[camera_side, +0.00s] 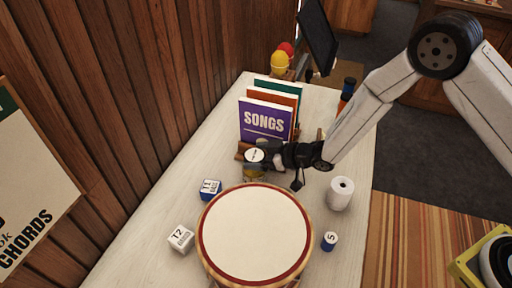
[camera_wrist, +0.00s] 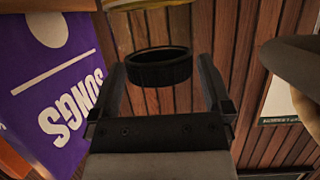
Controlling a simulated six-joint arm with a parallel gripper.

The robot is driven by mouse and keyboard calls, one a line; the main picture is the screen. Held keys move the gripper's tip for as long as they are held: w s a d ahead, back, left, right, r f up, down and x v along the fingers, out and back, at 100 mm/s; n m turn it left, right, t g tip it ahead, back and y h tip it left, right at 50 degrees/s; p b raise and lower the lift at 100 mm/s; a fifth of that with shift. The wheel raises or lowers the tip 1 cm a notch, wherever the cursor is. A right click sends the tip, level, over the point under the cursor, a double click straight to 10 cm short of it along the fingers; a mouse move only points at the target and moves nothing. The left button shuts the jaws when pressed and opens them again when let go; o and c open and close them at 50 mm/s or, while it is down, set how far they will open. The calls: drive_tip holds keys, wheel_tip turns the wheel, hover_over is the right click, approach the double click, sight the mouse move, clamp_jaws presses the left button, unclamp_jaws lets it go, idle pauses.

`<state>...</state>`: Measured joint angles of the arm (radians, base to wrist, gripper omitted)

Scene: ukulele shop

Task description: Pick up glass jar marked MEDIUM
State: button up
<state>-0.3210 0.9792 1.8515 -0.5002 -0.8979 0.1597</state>
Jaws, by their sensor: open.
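A glass jar (camera_side: 254,170) with yellowish contents and a dark-rimmed, white-topped lid stands on the pale counter by the purple SONGS book. The small marking on its lid is too small to read. In the wrist view, which is upside down, its black lid rim (camera_wrist: 158,70) shows between my fingers, with clear glass above it and yellow at the top edge. My gripper (camera_side: 268,153) is open, reaching in from the right at the jar. In the wrist view my gripper (camera_wrist: 160,75) has one finger on each side of the lid. I cannot tell whether they touch it.
A large drum (camera_side: 256,236) stands in front of the jar. A blue T1 block (camera_side: 210,189), a white T2 block (camera_side: 181,238), a white roll (camera_side: 340,193) and a small blue-sided item (camera_side: 329,241) surround it. Books (camera_side: 266,120) stand behind. A wooden wall borders the left.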

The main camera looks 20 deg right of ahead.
drive_tip(key=shift+w+a+f, duration=0.25)
drive_tip(key=shift+w+a, duration=0.2)
drive_tip(key=shift+c, duration=0.2)
clamp_jaws()
